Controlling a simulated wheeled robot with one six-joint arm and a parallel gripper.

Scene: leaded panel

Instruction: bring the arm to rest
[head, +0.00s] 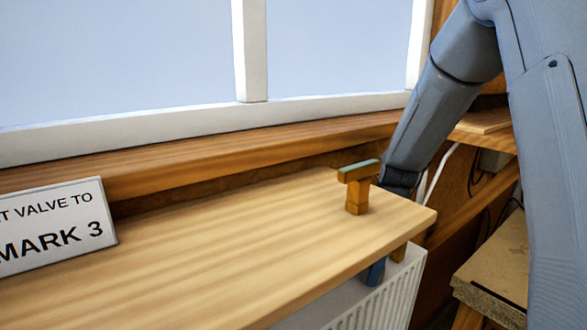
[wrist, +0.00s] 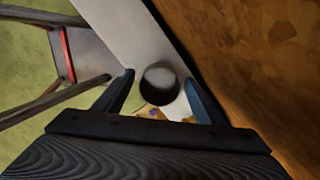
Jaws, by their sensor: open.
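My gripper (wrist: 160,80) shows in the wrist view with its two dark blue fingers spread apart. A round dark knob with a pale grey top (wrist: 159,78) sits between the fingers. Gaps show on both sides of it, and I cannot tell how far beyond the fingertips it lies. In the head view my arm comes down from the upper right to the back of the wooden shelf's right end (head: 215,245). The shelf hides my gripper or most of it there, and the knob cannot be made out.
A T-shaped block piece with a green top (head: 357,188) stands on the shelf close to my arm. A white sign reading "MARK 3" (head: 50,225) stands at left. A white radiator (head: 380,300) is below the shelf. A window (head: 120,60) is behind. Brown wood (wrist: 265,60) borders my gripper's right.

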